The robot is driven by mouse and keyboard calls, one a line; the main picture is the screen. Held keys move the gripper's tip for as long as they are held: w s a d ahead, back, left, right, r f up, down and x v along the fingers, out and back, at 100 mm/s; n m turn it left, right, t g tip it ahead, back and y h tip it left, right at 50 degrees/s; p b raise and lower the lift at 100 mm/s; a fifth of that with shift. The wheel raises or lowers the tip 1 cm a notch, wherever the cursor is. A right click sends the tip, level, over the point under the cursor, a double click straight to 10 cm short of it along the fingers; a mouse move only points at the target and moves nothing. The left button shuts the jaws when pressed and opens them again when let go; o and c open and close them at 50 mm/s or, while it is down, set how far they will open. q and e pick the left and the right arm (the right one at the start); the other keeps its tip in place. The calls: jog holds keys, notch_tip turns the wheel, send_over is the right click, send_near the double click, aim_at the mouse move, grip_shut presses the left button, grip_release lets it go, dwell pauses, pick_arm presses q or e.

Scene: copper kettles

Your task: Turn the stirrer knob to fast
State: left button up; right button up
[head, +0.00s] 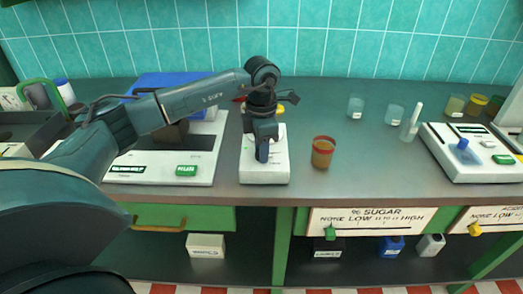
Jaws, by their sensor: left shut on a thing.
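A small white box-shaped device (265,174), which looks like the stirrer, stands near the counter's front edge. My left gripper (262,155) points down over its front part, shut. The fingers cover the spot where they grip, so the knob and its setting marks are hidden; what they hold looks to be the knob on this device. My right gripper is not in view.
An amber jar with a red rim (323,153) stands close right of the device. A larger white instrument (150,160) is to the left, and another with a blue part (470,160) is at right. Small cups (356,106) stand farther back. Sliders (367,221) line the counter's front.

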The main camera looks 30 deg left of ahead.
pick_arm(q)
jog(key=m+b, duration=0.1)
jog(key=m, duration=0.2)
jog(key=shift+m, duration=0.4)
jog(key=m, duration=0.3)
jog(key=shift+b, duration=0.35)
jog(key=shift+m, duration=0.3)
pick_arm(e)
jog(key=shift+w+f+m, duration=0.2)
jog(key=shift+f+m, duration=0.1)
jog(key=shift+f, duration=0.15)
pick_arm(q)
jog(key=shift+r, duration=0.1)
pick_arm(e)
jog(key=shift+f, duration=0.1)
pick_arm(q)
jog(key=o, duration=1)
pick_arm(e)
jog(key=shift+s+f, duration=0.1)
pick_arm(q)
notch_tip(320, 180, up, 13)
jog(key=shift+r, duration=0.1)
